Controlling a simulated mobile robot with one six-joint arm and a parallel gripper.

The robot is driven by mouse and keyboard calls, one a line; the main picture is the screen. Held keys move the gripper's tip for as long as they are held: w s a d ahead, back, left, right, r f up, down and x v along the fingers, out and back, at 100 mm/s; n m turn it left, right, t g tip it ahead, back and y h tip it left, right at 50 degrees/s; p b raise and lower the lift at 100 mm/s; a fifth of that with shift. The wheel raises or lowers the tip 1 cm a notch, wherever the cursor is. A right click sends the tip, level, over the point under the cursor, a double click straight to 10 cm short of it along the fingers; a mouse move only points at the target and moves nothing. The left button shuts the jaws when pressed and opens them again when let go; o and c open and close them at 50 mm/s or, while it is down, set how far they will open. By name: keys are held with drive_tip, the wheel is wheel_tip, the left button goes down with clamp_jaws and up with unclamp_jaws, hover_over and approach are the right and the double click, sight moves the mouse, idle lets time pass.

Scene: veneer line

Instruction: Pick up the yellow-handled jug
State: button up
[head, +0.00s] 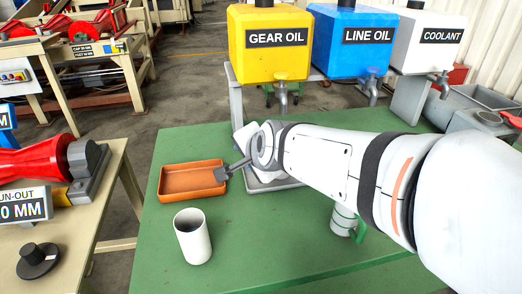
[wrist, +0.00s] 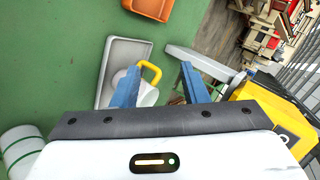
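The yellow-handled jug shows in the wrist view as a pale body (wrist: 149,96) with a yellow handle (wrist: 152,72). It stands at a grey tray (wrist: 122,50), and its lower part is hidden by my gripper. My gripper (wrist: 160,68) is open, its two blue fingers spread, with the handle showing between them. I cannot tell whether the fingers touch the jug.
An orange tray (head: 190,182) and a white cup (head: 193,240) are on the green table (head: 260,240). A green-banded jug (head: 343,219) with a green handle is partly behind my arm. Yellow (head: 265,42), blue (head: 347,45) and white (head: 425,45) dispensers stand at the back. The table's front middle is clear.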

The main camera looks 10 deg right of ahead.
drive_tip(key=w+d+f+m+t+h+b, duration=0.1)
drive_tip(key=w+f+m+t+h+b, duration=0.1)
drive_tip(key=w+f+m+b, duration=0.2)
drive_tip(key=w+d+f+m+t+h+b, duration=0.1)
drive_tip(key=w+f+m+t+h+b, duration=0.1)
drive_tip(key=w+f+m+b, duration=0.3)
drive_tip(key=w+d+f+m+t+h+b, duration=0.1)
drive_tip(key=w+f+m+t+h+b, duration=0.2)
drive_tip(key=m+b, duration=0.8)
drive_tip(key=shift+w+d+f+m+h+b, duration=0.1)
drive_tip(key=shift+w+f+m+h, duration=0.1)
drive_tip(key=shift+m, duration=0.95)
drive_tip(key=shift+w+d+f+m+h+b, duration=0.1)
drive_tip(key=shift+w+f+m+h, duration=0.15)
drive_tip(key=shift+m, duration=0.85)
drive_tip(key=shift+w+d+f+m+h+b, duration=0.1)
drive_tip(key=shift+w+f+m+h, duration=0.1)
drive_tip(key=shift+m, duration=0.95)
drive_tip(key=shift+d+f+m+h, duration=0.1)
drive_tip(key=shift+f+m+h, duration=0.05)
drive_tip(key=shift+m+h, duration=0.3)
drive_tip(key=shift+w+d+m, duration=0.2)
drive_tip(key=shift+m, duration=0.05)
drive_tip(key=x, duration=0.2)
drive_tip(key=b+x, duration=0.1)
drive_tip(key=x, duration=0.3)
drive_tip(key=shift+w+f, duration=0.25)
drive_tip(key=shift+f, duration=0.1)
drive_tip(key=shift+w+d, duration=0.15)
drive_tip(key=shift+w, duration=0.25)
